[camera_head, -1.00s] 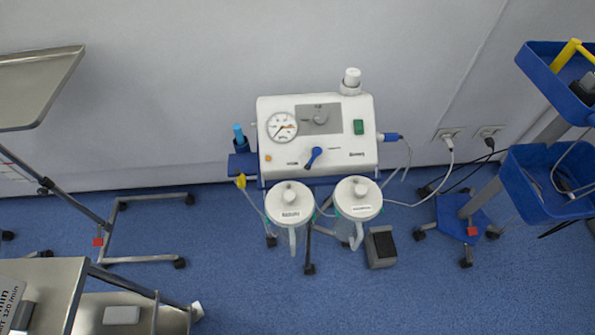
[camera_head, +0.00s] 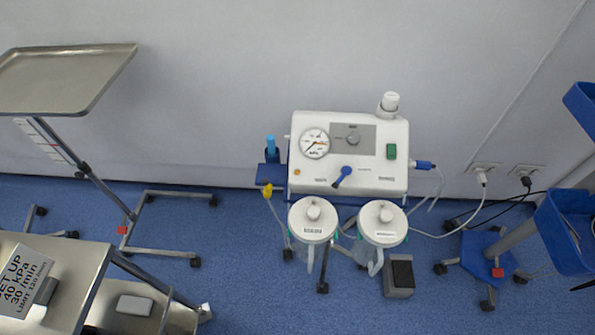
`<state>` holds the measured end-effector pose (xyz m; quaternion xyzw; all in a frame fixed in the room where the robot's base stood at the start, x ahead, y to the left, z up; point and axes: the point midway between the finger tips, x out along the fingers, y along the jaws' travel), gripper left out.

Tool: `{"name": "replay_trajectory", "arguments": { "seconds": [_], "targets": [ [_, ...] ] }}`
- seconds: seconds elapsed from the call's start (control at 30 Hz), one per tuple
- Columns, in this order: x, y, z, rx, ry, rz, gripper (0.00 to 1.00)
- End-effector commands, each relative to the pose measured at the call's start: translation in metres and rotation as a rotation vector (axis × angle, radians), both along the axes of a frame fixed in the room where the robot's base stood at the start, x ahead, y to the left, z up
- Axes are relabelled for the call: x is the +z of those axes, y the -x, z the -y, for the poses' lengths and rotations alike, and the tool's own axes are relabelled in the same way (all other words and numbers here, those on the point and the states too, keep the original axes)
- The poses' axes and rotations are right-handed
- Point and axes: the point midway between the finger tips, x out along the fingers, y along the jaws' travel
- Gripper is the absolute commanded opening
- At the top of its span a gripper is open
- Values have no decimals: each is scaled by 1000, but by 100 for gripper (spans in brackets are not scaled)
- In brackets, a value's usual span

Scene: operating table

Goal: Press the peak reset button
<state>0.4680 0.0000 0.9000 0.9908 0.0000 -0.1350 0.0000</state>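A white suction machine (camera_head: 365,185) stands against the wall near the middle of the head view. Its front carries a round dial gauge (camera_head: 315,143), a grey panel with a knob (camera_head: 352,139), a green switch (camera_head: 391,151), a blue lever (camera_head: 342,177) and a small orange button (camera_head: 297,172) at the left below the gauge. I cannot read which control is labelled peak reset. My gripper is not in view.
Two lidded jars (camera_head: 312,220) hang in front of the machine, with a grey pedal (camera_head: 399,276) on the floor. A metal tray stand (camera_head: 70,75) and cart (camera_head: 85,280) are at left. A blue-bin stand (camera_head: 565,235) is at right. Cables run to wall sockets (camera_head: 485,170).

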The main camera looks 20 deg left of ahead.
Motion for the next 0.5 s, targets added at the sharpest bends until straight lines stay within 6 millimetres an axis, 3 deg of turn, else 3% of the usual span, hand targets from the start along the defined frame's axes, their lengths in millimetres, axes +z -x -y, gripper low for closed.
{"name": "replay_trajectory", "arguments": {
  "seconds": [0.03, 0.13, 0.17, 0.5],
  "targets": [
    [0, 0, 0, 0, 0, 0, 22],
    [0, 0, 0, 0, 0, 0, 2],
    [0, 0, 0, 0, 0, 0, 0],
    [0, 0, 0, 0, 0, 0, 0]
  ]
}}
